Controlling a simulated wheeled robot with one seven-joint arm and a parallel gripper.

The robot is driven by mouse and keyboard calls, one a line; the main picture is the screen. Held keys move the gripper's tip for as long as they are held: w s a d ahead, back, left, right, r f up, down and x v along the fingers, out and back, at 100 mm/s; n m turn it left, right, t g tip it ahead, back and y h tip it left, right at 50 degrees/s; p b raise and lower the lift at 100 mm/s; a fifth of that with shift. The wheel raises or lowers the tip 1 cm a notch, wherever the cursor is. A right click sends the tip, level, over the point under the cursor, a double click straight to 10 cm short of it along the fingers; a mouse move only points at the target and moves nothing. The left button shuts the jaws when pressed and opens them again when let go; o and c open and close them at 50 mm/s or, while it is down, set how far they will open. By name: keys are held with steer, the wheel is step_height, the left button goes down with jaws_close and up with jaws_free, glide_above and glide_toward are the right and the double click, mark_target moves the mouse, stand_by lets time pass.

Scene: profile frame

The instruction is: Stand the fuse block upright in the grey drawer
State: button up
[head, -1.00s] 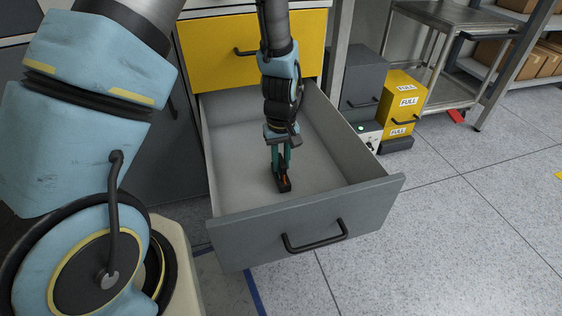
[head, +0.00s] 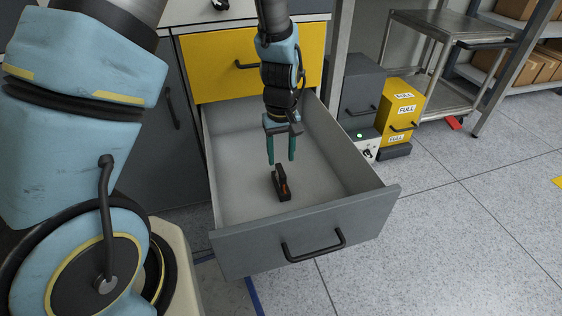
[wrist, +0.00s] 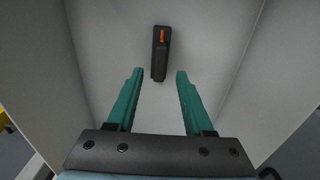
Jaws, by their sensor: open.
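The fuse block (head: 282,184) is a small dark block with an orange mark. It is on the floor of the open grey drawer (head: 240,170), near the middle and towards the front panel. In the wrist view the fuse block (wrist: 159,62) lies just beyond the fingertips, between their lines. The gripper also shows in the wrist view (wrist: 159,73).
The drawer's side walls and front panel (head: 305,238) enclose the gripper's space. A yellow drawer front (head: 215,65) is above and behind. Grey and yellow boxes (head: 400,110) stand to the right, with a metal cart (head: 450,30) beyond. The drawer floor around the block is clear.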

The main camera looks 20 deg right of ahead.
step_height(320, 180, up, 6)
steer(key=p, duration=0.2)
steer(key=w+a+r, duration=0.2)
steer(key=a+r, duration=0.2)
steer(key=a, duration=0.5)
steer(key=w+a+r, duration=0.3)
steer(key=a+r, duration=0.1)
steer(key=a, duration=0.4)
steer(key=s+a+r, duration=0.1)
steer(key=a, duration=0.5)
steer(key=s+a+r+t, duration=0.1)
steer(key=s+a+r, duration=0.1)
steer(key=a, duration=0.4)
steer(key=shift+s+a+r+t, duration=0.25)
steer(key=shift+a+r+t, duration=0.05)
step_height(320, 180, up, 35)
steer(key=p, duration=3.4)
steer(key=shift+f, duration=0.1)
